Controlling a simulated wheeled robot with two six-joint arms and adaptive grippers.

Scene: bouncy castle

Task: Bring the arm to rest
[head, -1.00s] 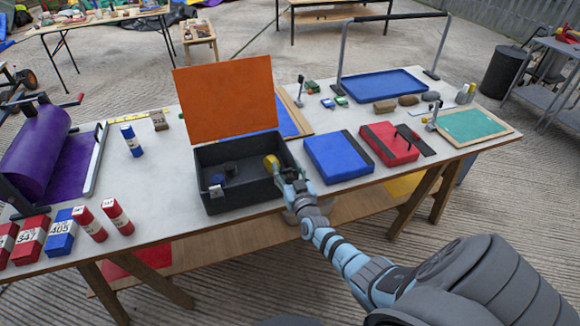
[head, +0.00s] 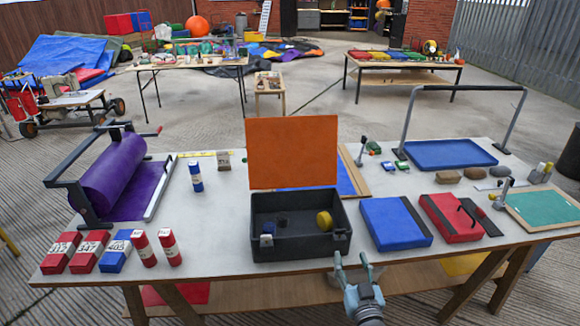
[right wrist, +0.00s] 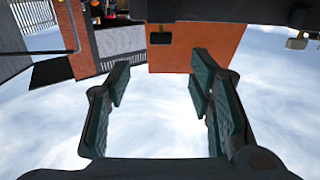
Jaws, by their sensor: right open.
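My right gripper (head: 351,262) points up at the front edge of the table, just in front of the black box (head: 300,243). Its two fingers are apart. In the right wrist view the gripper (right wrist: 155,80) is open with nothing between its fingers. The box's orange lid (head: 292,152) stands open; an orange panel (right wrist: 180,50), seemingly that lid, shows beyond the fingers in the right wrist view. Inside the box a yellow roll (head: 324,221) lies at the right, with small dark items at the left. My left gripper is not in view.
A blue case (head: 395,223) and a red case (head: 452,216) lie right of the box. The white table (head: 225,225) is bare just left of the box.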

